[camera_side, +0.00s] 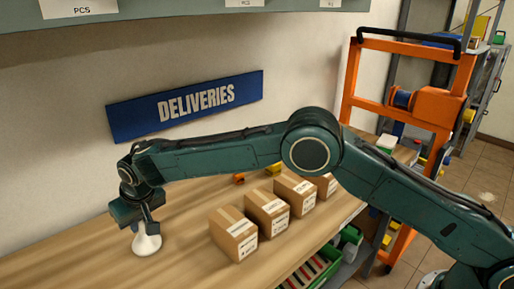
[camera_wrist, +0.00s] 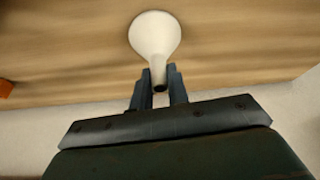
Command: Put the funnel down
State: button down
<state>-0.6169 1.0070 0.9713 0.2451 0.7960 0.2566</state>
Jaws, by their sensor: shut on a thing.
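The white funnel (camera_side: 146,243) is at the left of the wooden bench in the side view, wide end down. It also shows in the wrist view (camera_wrist: 155,36), with its narrow spout towards me. My gripper (camera_side: 146,221) points down at the funnel from above. In the wrist view my gripper (camera_wrist: 160,80) has its two fingers shut on the spout, one on each side. The funnel's wide end is at or just above the bench top; I cannot tell whether it touches.
Several cardboard boxes (camera_side: 234,233) stand in a row on the bench (camera_side: 185,262), right of the funnel. Small orange and yellow items (camera_side: 239,179) lie behind them. A wall with a blue DELIVERIES sign (camera_side: 185,105) backs the bench. Bench around the funnel is clear.

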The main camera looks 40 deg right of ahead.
jog(key=shift+f, duration=0.35)
jog(key=c, duration=1.4)
grip_release()
jog(key=shift+o, duration=0.2)
jog(key=shift+r, duration=0.1)
jog(key=v, duration=1.2)
jog(key=shift+d+r, duration=0.1)
